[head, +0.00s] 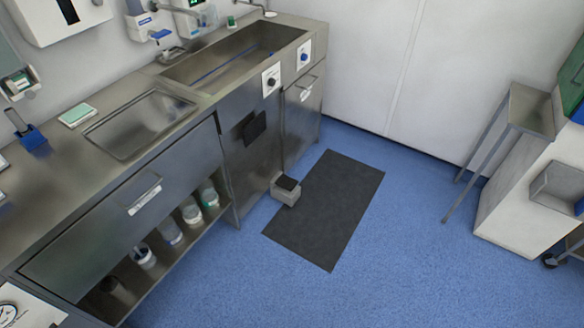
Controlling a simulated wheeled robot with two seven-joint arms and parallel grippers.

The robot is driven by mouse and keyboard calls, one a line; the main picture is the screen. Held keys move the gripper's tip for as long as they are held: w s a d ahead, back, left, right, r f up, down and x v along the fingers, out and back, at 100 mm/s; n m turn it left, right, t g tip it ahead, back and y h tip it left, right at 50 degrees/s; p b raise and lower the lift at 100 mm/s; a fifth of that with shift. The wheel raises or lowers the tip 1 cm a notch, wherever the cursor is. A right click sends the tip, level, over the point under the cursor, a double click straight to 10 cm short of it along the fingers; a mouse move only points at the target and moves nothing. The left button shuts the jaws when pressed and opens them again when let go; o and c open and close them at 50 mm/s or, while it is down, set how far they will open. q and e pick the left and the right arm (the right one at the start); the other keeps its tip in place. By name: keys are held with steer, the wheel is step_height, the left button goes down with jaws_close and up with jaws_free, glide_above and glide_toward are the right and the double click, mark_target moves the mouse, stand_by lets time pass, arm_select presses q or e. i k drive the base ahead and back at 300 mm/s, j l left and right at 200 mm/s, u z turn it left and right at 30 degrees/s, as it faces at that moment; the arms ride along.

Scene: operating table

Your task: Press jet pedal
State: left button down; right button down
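A small grey box-shaped pedal with a black top (287,188) stands on the floor at the foot of the steel sink unit. It sits at the left edge of a dark floor mat (335,205). A black square panel (254,127) is on the cabinet front above it; I cannot tell its function. Neither of my grippers shows in the head view.
The steel counter (120,170) has a shallow basin and a long sink (235,55). Bottles stand on an open lower shelf at left. A steel side table (530,110) and white cabinet (520,205) stand at right. The blue floor (370,275) between is clear.

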mark_target(286, 181)
steer(key=i+l, duration=0.3)
steer(key=i, duration=0.25)
steer(key=i+l+u, duration=0.1)
steer(key=i+l, duration=0.2)
steer(key=i, duration=0.25)
steer(key=i+l, duration=0.3)
steer(key=i, duration=0.2)
steer(key=i+l+u, duration=0.1)
steer(key=i+l, duration=0.25)
steer(key=i, duration=0.2)
